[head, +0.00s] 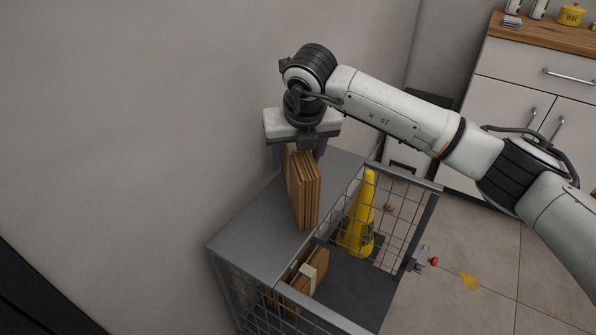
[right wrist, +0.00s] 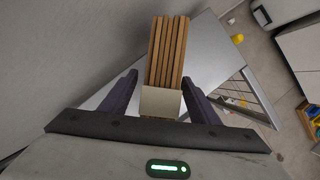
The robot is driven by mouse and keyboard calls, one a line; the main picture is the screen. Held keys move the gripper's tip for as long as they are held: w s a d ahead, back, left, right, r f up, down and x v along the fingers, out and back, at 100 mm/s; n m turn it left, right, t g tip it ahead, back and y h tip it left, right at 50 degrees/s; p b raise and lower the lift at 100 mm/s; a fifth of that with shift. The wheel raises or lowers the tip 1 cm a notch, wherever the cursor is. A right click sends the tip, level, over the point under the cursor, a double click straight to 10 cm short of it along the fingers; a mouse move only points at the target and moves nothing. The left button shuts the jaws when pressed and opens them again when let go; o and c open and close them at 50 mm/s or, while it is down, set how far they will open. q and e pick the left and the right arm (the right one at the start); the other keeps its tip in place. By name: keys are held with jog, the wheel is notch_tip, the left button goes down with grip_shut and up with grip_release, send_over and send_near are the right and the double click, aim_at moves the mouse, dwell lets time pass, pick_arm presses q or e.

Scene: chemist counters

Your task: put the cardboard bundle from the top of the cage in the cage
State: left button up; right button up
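The cardboard bundle (head: 304,190), several brown sheets with a pale band, stands on the grey top of the cage (head: 262,222). In the right wrist view the bundle (right wrist: 167,55) lies between the fingers of my right gripper (right wrist: 161,90), its pale band facing the palm. The fingers are apart, with visible gaps on both sides of the bundle. In the head view my right gripper (head: 298,155) is over the bundle's far end, and its fingertips are partly hidden. My left gripper is out of view.
Inside the cage are another banded cardboard bundle (head: 307,275) and a yellow cone (head: 360,215). Mesh walls (head: 398,225) surround the open interior. A wall is close on the left; a white cabinet (head: 530,90) stands at back right.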

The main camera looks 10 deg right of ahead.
jog(key=c, duration=1.1)
jog(key=shift+r, duration=0.15)
grip_shut()
